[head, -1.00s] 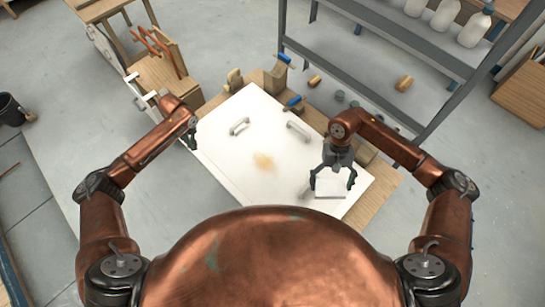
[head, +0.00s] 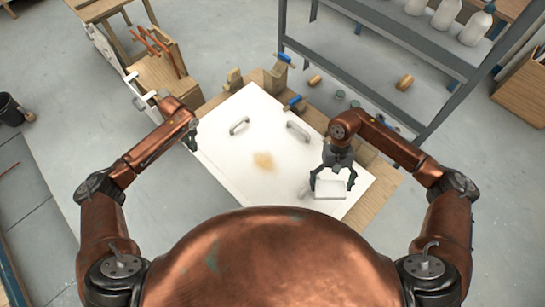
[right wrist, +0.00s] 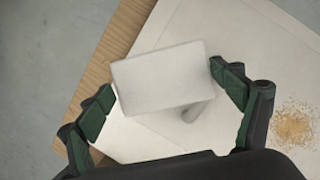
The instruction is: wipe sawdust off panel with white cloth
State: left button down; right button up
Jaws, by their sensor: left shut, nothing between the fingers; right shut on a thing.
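The white panel (head: 225,152) lies tilted across the bench in the head view. A tan patch of sawdust (head: 264,161) lies near its middle; it also shows at the right edge of the right wrist view (right wrist: 295,127). My right gripper (head: 333,184) is over the panel's near right part, shut on the white cloth (head: 330,191). In the right wrist view the cloth (right wrist: 160,78) looks like a pale folded block, between the spread green-padded fingers. Whether it touches the panel is unclear. My left gripper (head: 191,140) is shut and empty beside the panel's left edge.
Two pale handles (head: 239,126) (head: 298,130) stand on the panel's far part. Blue-handled clamps (head: 294,101) and wooden blocks (head: 234,78) line the far edge. A grey shelf (head: 400,45) with white bottles stands behind. The panel's middle is otherwise clear.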

pick_arm(q)
jog(key=shift+f+b, duration=1.15)
jog(key=shift+f, duration=1.1)
pick_arm(e)
jog(key=shift+f, duration=1.3)
jog(key=w+a+f+m+t+y, duration=0.1)
jog(key=w+a+f+m+y, duration=0.15)
jog(key=w+a+m, duration=0.85)
jog(key=r+m+t+y, duration=0.1)
jog(key=m+t+y, duration=0.15)
jog(key=m, duration=0.45)
send_over(257, 163)
jog(key=w+a, duration=0.4)
jog(key=w, duration=0.1)
jog(key=shift+t, duration=0.45)
jog(key=shift+d+f, duration=0.15)
jog(key=shift+f, duration=2.8)
jog(key=shift+f, duration=1)
jog(key=shift+s+d+r, duration=0.1)
jog(key=shift+s+d, duration=0.95)
jog(key=shift+d, duration=0.1)
jog(key=shift+s+d+f, duration=0.2)
jog(key=shift+s+d, duration=1.25)
jog(key=shift+s, duration=0.1)
